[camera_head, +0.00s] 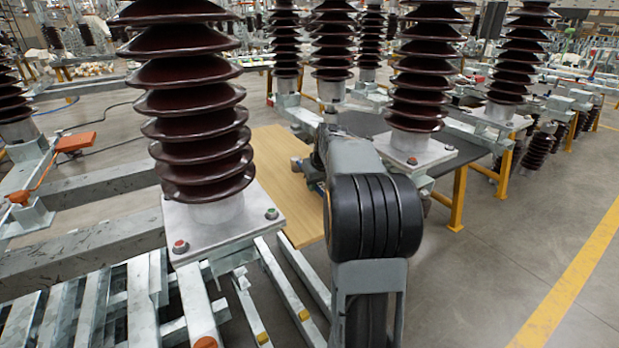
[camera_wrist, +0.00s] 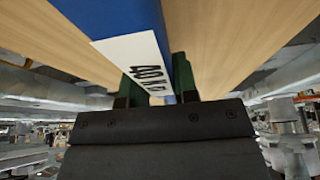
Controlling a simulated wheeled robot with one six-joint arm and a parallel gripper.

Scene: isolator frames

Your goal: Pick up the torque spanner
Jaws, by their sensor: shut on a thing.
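The torque spanner (camera_wrist: 110,16) shows in the wrist view as a blue bar with a white label reading "40" and letters partly cut off. My gripper (camera_wrist: 158,84) has its dark green fingers on either side of the bar and is shut on it. The bar runs out of the picture at the top, so its ends are hidden. A pale wooden surface (camera_wrist: 60,42) lies directly behind the spanner. I cannot tell whether the spanner touches it. In the head view my arm hides most of the gripper and the spanner.
The wooden board (camera_head: 275,160) lies between insulator stacks. A large brown insulator (camera_head: 200,110) stands close on the left, another (camera_head: 425,75) just right of my arm. A dark tabletop (camera_head: 460,150) with yellow legs is behind. Floor at right is clear.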

